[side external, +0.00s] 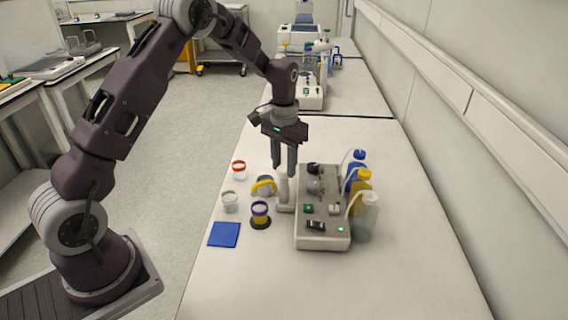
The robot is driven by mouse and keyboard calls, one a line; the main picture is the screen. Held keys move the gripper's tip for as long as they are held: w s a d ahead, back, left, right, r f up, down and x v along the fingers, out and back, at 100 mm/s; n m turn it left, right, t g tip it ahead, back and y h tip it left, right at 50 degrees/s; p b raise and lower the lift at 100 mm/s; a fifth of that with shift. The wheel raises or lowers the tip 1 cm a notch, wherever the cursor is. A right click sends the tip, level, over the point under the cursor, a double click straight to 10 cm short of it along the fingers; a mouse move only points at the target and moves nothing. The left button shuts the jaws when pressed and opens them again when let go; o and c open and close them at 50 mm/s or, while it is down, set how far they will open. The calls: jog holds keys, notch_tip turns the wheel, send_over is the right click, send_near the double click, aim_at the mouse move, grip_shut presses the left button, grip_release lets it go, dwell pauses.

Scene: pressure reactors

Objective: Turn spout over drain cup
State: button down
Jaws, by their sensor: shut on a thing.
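The pressure reactor (323,228) is a pale box on the bench with knobs, a green button and a lit green lamp on top. A white spout (283,190) stands at its left side, with a short arm reaching left from the box. My gripper (284,171) points down over the spout, its fingers closed on the spout's upper part. The exact contact is too small to see clearly.
Left of the reactor are a clear cup (230,202), a red-rimmed cup (239,170), a yellow-and-white item (264,186) and a blue pad (224,234). Bottles with blue (357,157) and yellow (361,178) caps stand at its right. The near bench is clear.

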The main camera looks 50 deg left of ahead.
jog(key=m, duration=0.3)
jog(key=shift+m, duration=0.4)
jog(key=m, duration=0.3)
jog(key=shift+m, duration=0.3)
jog(key=m, duration=0.3)
jog(key=shift+m, duration=2)
jog(key=c, duration=1)
grip_release()
jog(key=shift+o, duration=0.2)
